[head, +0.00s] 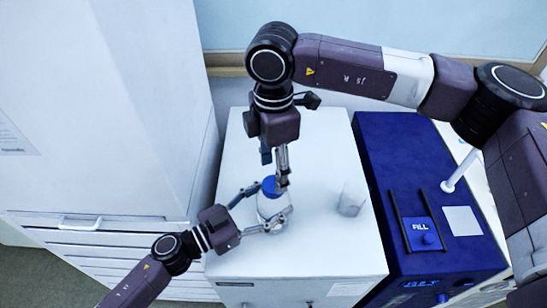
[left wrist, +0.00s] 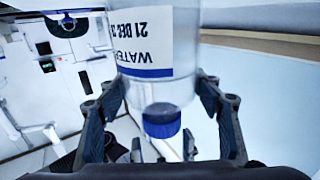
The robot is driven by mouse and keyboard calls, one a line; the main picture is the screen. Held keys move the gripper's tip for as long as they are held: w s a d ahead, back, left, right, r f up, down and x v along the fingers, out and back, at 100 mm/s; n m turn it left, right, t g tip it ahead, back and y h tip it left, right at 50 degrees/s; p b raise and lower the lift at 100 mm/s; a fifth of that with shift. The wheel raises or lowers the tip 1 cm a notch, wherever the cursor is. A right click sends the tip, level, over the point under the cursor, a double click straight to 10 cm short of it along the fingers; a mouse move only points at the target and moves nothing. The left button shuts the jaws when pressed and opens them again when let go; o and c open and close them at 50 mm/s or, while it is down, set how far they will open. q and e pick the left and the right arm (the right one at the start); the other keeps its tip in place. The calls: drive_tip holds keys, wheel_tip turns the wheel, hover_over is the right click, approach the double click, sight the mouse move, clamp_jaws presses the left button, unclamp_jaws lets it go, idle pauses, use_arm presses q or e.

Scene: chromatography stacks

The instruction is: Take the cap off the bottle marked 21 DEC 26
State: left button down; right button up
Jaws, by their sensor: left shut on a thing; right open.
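The bottle (head: 270,207) is clear with a blue cap (head: 268,186) and stands on the white cabinet top. In the left wrist view the bottle (left wrist: 158,85) appears upside down; its label reads WATER and 21 DEC, the last part cut off. The blue cap (left wrist: 162,121) is on its neck. My left gripper (head: 262,211) is shut on the bottle's body, with fingers on both sides of it in the left wrist view. My right gripper (head: 281,181) points down from above, open, its fingers at the cap and partly covering it. Whether they touch it I cannot tell.
A clear, empty-looking beaker (head: 351,198) stands to the right of the bottle on the white cabinet top (head: 320,255). Beyond it is a blue machine (head: 395,150) with a FILL panel (head: 420,228). A tall white cabinet (head: 110,100) rises at the left.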

sight(273, 183)
drive_tip(key=shift+f, duration=2.4)
